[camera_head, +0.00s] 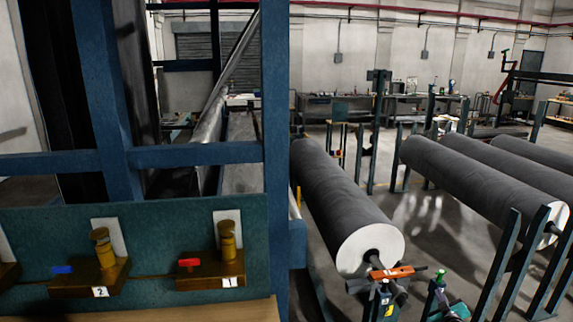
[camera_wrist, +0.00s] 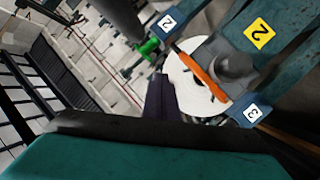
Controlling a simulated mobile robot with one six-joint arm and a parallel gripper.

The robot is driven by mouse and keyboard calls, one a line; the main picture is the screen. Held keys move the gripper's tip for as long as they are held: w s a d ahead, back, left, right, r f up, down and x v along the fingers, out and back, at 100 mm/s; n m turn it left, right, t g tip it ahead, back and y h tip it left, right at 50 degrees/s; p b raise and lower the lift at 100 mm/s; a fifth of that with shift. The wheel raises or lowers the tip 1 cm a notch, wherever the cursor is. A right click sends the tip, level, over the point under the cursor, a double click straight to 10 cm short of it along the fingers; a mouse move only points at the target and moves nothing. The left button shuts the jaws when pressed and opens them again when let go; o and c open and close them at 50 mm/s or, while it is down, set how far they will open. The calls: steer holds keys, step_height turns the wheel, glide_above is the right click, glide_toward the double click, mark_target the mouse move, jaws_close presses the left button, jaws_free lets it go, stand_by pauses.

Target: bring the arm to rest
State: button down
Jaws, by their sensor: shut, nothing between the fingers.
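My gripper (camera_wrist: 162,80) shows in the wrist view as dark fingers pressed together, reaching up from the bottom, with nothing between them. The view is tilted. Beyond the fingertips are the white end of a grey roll (camera_wrist: 184,76) and an orange bar (camera_wrist: 203,75); I cannot tell how far off they are. In the head view I cannot make out my gripper. There the orange bar (camera_head: 393,272) lies in front of the white end of the nearest grey roll (camera_head: 340,195).
More grey rolls (camera_head: 480,180) lie on racks at the right. A blue frame post (camera_head: 275,140) stands left of centre. A teal panel (camera_head: 160,215) with numbered brown blocks is at the lower left. Bare floor (camera_head: 405,222) shows between the rolls.

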steer(key=s+a+f+m+g, duration=0.2)
steer(key=s+a+f+g, duration=0.3)
steer(key=s+a+f, duration=0.55)
steer(key=s+a+f+m+g, duration=0.3)
steer(key=s+a+f+g, duration=0.3)
steer(key=a+f, duration=0.7)
steer(key=s+a+f+g+y, duration=0.1)
steer(key=s+a+g, duration=0.3)
steer(key=s+a, duration=0.8)
steer(key=s+a+f+g+y+b, duration=0.1)
steer(key=s+a+g+y, duration=0.2)
steer(key=s+a, duration=1)
steer(key=s+g, duration=0.2)
steer(key=s, duration=0.5)
steer(key=shift+s+n+g+y, duration=0.3)
steer(key=shift+s+n+y, duration=0.1)
